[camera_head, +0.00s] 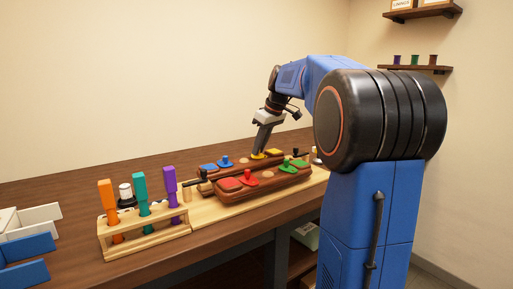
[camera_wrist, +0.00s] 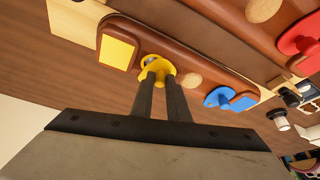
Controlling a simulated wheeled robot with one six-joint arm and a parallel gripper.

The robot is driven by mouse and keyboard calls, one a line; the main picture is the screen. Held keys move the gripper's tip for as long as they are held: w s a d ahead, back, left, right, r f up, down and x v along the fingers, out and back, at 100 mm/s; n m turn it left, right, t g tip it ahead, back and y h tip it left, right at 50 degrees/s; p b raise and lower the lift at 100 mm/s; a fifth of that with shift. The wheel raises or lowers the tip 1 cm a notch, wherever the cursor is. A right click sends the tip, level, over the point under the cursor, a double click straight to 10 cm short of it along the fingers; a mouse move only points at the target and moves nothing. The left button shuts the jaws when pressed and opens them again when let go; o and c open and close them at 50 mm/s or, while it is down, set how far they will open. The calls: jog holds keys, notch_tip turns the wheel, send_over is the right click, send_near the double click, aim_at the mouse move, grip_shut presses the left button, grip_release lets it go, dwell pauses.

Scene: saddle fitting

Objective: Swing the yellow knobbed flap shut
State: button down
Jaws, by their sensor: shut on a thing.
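The yellow knobbed flap (camera_head: 257,156) is on the far brown leather-like piece of the saddle fitting. In the wrist view its yellow knob (camera_wrist: 158,68) is between my gripper's fingertips (camera_wrist: 160,80). My gripper (camera_head: 262,150) points down and is shut on the knob. A flat yellow square (camera_wrist: 117,50) lies beside the knob on the same brown piece, and it also shows in the head view (camera_head: 274,152). Whether the two yellow parts touch is hard to tell.
A blue knobbed flap (camera_wrist: 218,98) sits on the same far piece. Red (camera_head: 251,176) and green (camera_head: 286,162) ones sit on the near piece. A wooden rack (camera_head: 145,240) with orange, teal and purple handles stands at left front.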

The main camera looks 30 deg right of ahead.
jog(key=n, duration=0.1)
jog(key=d+n+y, duration=0.1)
jog(key=n, duration=0.1)
jog(key=d+n+g, duration=0.1)
jog(key=n, duration=0.1)
jog(key=shift+y, duration=0.4)
jog(key=shift+n, duration=0.3)
jog(key=c, duration=1.7)
grip_release()
jog(key=v, duration=1.7)
jog(key=shift+w+r, duration=0.15)
jog(key=shift+r, duration=0.15)
